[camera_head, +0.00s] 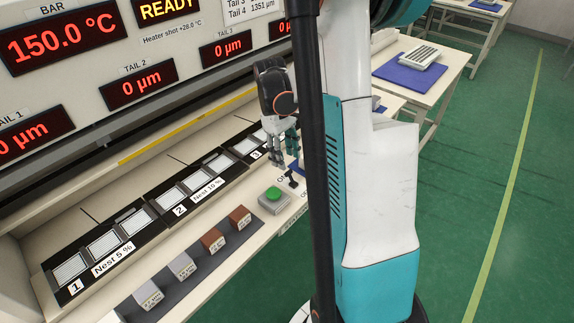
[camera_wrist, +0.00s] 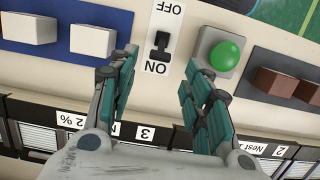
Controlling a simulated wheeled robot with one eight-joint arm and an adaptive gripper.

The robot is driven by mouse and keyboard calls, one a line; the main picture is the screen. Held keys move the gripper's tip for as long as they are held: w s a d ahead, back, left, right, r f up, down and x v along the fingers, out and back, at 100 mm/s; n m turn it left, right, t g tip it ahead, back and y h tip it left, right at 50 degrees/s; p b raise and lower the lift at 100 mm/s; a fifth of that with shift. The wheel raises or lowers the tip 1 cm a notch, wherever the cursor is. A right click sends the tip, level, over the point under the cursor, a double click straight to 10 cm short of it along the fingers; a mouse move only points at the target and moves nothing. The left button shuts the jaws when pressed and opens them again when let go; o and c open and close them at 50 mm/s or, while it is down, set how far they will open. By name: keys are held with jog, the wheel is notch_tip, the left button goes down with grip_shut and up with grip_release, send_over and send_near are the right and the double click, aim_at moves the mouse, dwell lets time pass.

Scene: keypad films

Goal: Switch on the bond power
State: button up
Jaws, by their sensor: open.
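The bond power switch is a small black toggle (camera_wrist: 160,44) on a white plate marked OFF and ON, seen upside down in the wrist view. Its knob seems to lean toward the OFF end, though this is hard to be sure of. In the head view the toggle (camera_head: 291,180) stands near the bench's front edge, its labels partly hidden. My gripper (camera_wrist: 160,61) is open and empty, with its fingers apart on either side of the toggle's ON end. In the head view my gripper (camera_head: 286,160) points down just behind the toggle, and I see no contact.
A green button (camera_wrist: 225,55) on a grey box sits close beside the toggle; it also shows in the head view (camera_head: 273,194). Brown blocks (camera_wrist: 275,82) and white blocks (camera_wrist: 92,40) flank them. Numbered black nests (camera_head: 190,190) line the bench behind. Red displays (camera_head: 62,37) stand above.

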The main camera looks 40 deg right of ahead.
notch_tip(320, 180, up, 6)
jog(key=w, duration=0.1)
jog(key=shift+r, duration=0.15)
jog(key=shift+w, duration=0.1)
dwell(0.4)
